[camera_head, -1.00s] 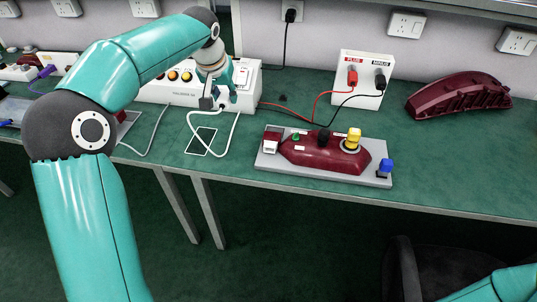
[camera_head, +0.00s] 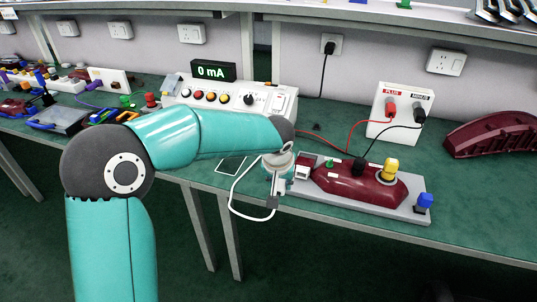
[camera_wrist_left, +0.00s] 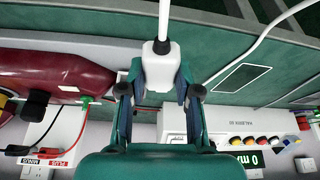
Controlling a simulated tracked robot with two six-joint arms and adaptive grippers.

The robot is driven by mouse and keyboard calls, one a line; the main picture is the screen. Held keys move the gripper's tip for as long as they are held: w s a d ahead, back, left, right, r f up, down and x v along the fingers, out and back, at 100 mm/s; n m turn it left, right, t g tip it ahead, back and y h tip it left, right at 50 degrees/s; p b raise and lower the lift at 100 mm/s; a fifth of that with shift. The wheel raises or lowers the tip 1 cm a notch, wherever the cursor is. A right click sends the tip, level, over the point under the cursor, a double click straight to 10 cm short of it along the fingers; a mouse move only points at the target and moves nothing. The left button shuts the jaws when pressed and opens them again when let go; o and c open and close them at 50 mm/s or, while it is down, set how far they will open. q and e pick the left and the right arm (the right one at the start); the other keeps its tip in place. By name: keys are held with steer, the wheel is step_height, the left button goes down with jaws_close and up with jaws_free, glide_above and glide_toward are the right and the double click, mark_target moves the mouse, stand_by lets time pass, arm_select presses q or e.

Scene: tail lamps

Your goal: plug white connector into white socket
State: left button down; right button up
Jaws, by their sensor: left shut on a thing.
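My left gripper (camera_head: 277,188) is shut on the white connector (camera_wrist_left: 161,66), which sits between its two fingers in the left wrist view. A white cable (camera_head: 232,198) runs from the connector and loops over the table's front edge. The white socket (camera_head: 302,172) is at the left end of the grey board (camera_head: 408,208) that carries the dark red tail lamp (camera_head: 345,182). The gripper is just left of the socket, and the connector appears apart from it. In the head view the gripper largely hides the connector. My right gripper is not in view.
A white power supply box (camera_head: 215,98) with knobs stands behind, under a display reading 0 mA (camera_head: 213,70). A white PLUS/MINUS box (camera_head: 400,103) sends red and black leads to the lamp. Another dark red lamp housing (camera_head: 490,133) lies at right.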

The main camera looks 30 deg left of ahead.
arm_select(q)
steer(key=shift+m+h, duration=0.3)
steer(key=shift+m, duration=0.3)
steer(key=d+f, duration=0.1)
steer(key=s+d+f+b, duration=0.1)
steer(key=d, duration=0.1)
steer(key=s+d+f+b, duration=0.1)
steer(key=shift+d+f, duration=0.2)
steer(key=shift+d, duration=0.1)
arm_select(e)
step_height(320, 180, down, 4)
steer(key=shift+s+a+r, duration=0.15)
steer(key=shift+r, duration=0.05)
